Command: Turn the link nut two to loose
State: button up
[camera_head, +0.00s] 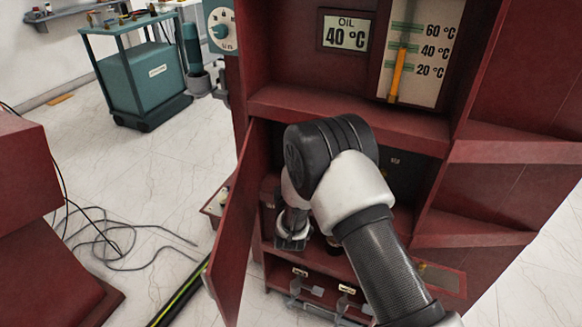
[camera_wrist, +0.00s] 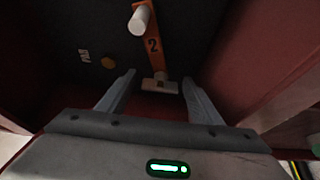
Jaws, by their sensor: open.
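In the wrist view, an orange link bar (camera_wrist: 152,45) marked "2" runs down a dark panel. A pale cylindrical peg (camera_wrist: 141,18) stands out at its upper end. A small pale wing-shaped piece, seemingly the link nut (camera_wrist: 160,86), sits at its lower end. My gripper (camera_wrist: 159,80) is open, with one finger on each side of this piece in the picture; contact cannot be told. In the head view, my gripper (camera_head: 292,240) is inside the red cabinet's lower compartment, where my arm hides the link and nut.
A brass-coloured round stud (camera_wrist: 109,61) and an "N2" label (camera_wrist: 84,56) are left of the bar. The cabinet door (camera_head: 237,240) stands open left of my arm. A shelf (camera_head: 350,115) lies above. Cables (camera_head: 120,240) lie on the floor at left.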

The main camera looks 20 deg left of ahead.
jog(key=shift+s, duration=0.1)
jog(key=p+v, duration=0.2)
jog(key=v, duration=1.5)
jog(key=shift+p, duration=0.4)
jog(key=shift+s, duration=0.1)
